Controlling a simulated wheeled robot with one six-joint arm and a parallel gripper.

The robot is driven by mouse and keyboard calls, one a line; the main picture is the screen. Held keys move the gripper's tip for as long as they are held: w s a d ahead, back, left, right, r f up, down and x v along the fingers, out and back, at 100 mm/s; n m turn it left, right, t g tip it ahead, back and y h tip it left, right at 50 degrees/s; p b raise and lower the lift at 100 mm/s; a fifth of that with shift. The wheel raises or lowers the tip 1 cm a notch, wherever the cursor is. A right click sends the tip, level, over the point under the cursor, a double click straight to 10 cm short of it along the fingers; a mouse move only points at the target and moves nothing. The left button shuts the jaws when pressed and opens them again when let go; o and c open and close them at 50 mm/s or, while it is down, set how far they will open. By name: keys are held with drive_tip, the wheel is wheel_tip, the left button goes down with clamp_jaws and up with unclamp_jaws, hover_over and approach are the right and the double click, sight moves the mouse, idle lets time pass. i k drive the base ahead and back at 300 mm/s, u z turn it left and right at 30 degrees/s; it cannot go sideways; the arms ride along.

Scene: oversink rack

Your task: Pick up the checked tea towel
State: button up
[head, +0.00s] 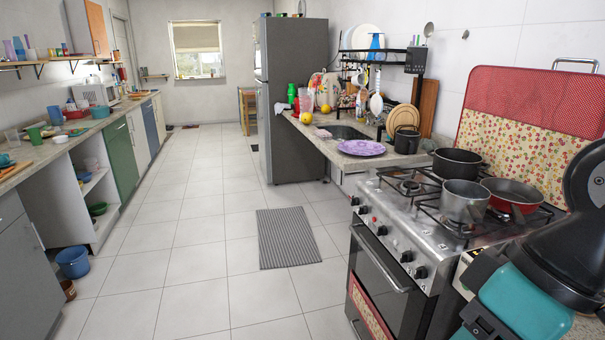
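No cloth in the head view can be told for certain as the checked tea towel. A cloth cover with a fine red pattern above and a flowered cream part below (530,105) stands upright against the wall behind the stove. A red and cream patterned cloth (366,308) shows low on the oven front; its pattern is too small to read. Part of my arm, black and teal, fills the lower right corner. My gripper's fingertips do not show.
The stove (405,215) holds a black pot (457,162), a steel pot (464,203) and a red pan (512,194). A purple plate (361,148) lies by the sink under the rack. A blue bucket (74,263) stands left.

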sight(323, 134)
drive_tip(key=u, duration=0.7)
drive_tip(key=i, duration=2)
drive_tip(key=u, duration=0.2)
drive_tip(key=i, duration=2.05)
drive_tip(key=z, duration=0.7)
drive_tip(key=i, duration=0.85)
drive_tip(key=z, duration=0.35)
